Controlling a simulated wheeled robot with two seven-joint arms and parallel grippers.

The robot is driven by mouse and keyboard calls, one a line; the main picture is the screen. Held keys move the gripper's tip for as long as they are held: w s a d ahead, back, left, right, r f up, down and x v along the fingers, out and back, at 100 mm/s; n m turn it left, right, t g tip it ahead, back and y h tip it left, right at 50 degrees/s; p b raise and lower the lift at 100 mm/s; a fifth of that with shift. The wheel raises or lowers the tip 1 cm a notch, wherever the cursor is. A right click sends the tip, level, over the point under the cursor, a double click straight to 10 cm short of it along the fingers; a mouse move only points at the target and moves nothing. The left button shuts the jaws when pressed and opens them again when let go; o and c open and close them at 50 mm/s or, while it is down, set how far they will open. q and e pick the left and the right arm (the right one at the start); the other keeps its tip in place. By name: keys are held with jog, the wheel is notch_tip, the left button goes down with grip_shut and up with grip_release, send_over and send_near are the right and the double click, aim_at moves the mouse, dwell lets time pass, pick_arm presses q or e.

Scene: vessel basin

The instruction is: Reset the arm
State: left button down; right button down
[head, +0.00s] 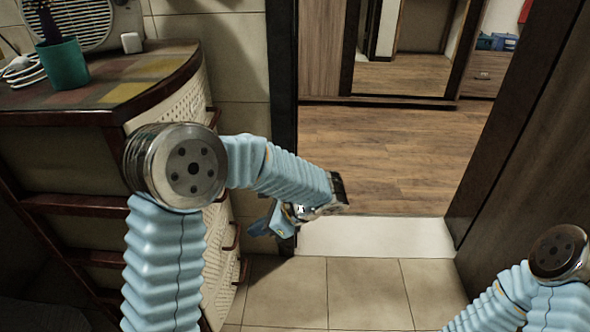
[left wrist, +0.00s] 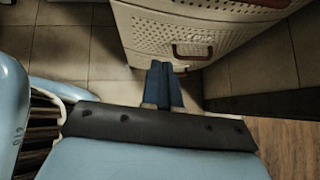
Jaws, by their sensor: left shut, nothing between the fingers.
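My left arm reaches in from the left in the head view, bent at a round metal joint. My left gripper (head: 262,229) hangs in front of the doorway's left post, near the curved drawer cabinet (head: 206,120). In the left wrist view my left gripper (left wrist: 161,68) shows its two blue fingers side by side and closed, with nothing between them. The cabinet (left wrist: 190,42) stands just beyond the fingertips there. My right arm shows at the lower right of the head view, but its gripper is outside the picture.
A green pot (head: 63,64) and a fan (head: 82,20) stand on the cabinet top. A doorway with a pale threshold (head: 376,237) opens to a wooden floor (head: 390,150). A dark door (head: 525,130) stands at the right. The tiled floor (head: 365,295) ahead is clear.

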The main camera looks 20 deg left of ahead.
pick_arm(q)
jog(key=s+d+f+n+h, duration=0.4)
jog(key=s+f+n, duration=0.1)
jog(key=f, duration=0.4)
jog(key=s+d+f+n+t+h, duration=0.1)
jog(key=s+d+f+n+h, duration=0.3)
jog(key=f+n, duration=0.3)
jog(key=s+d+f+n+h, duration=0.4)
jog(key=s+f+n+h, duration=0.1)
jog(key=f, duration=0.7)
jog(key=shift+s+d+f+n+h, duration=0.3)
jog(key=shift+f+n+h, duration=0.1)
jog(key=shift+n, duration=0.4)
